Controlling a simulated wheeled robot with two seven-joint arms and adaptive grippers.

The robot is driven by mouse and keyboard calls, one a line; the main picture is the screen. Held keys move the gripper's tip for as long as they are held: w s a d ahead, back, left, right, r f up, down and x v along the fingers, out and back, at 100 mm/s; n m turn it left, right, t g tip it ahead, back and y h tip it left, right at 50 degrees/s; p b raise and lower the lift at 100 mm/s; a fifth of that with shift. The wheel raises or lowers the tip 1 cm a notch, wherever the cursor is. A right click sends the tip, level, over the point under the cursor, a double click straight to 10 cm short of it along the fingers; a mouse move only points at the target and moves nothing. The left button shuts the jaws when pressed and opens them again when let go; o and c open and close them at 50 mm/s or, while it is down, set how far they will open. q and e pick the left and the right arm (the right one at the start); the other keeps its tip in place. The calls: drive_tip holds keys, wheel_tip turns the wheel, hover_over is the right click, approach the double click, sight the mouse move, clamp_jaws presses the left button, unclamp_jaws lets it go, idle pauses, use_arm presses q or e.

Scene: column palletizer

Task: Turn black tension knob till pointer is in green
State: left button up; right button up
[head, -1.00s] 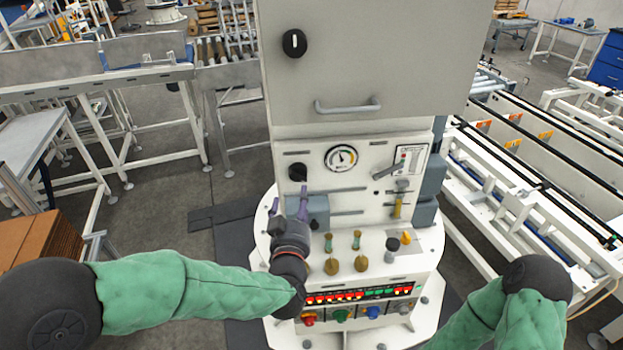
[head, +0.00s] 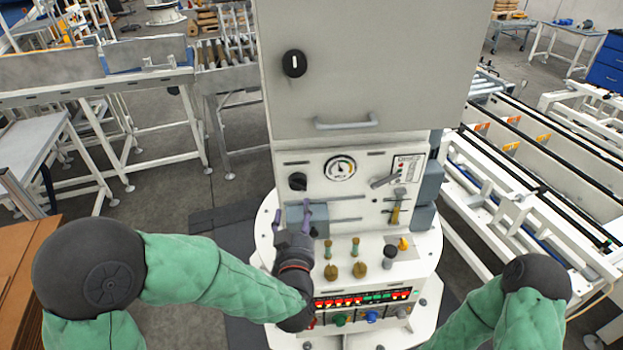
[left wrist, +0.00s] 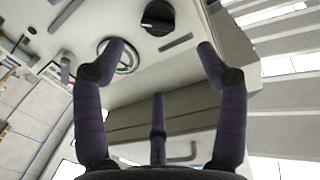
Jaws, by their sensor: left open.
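The black tension knob (head: 297,181) sits on the white panel, left of the round gauge (head: 340,168). The gauge has a coloured arc, but its pointer is too small to read surely. My left gripper (head: 292,213) is open and empty, just below the knob and apart from it. In the left wrist view the knob (left wrist: 157,17) shows a pale mark and lies beyond the spread purple fingers (left wrist: 160,52). One finger partly covers the gauge (left wrist: 128,58) there. My right gripper is out of view; only my right arm shows at lower right.
A grey cabinet door with another black knob (head: 294,63) and a handle (head: 346,122) stands above the panel. A lever (head: 385,181) is right of the gauge. Brass knobs (head: 331,271) and a black button (head: 390,251) stand on the ledge below, near my left wrist.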

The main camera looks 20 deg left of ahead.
sight(298, 187)
use_arm(q)
drive_tip(key=x, duration=1.1)
drive_tip(key=shift+p, duration=0.35)
drive_tip(key=c, duration=1.1)
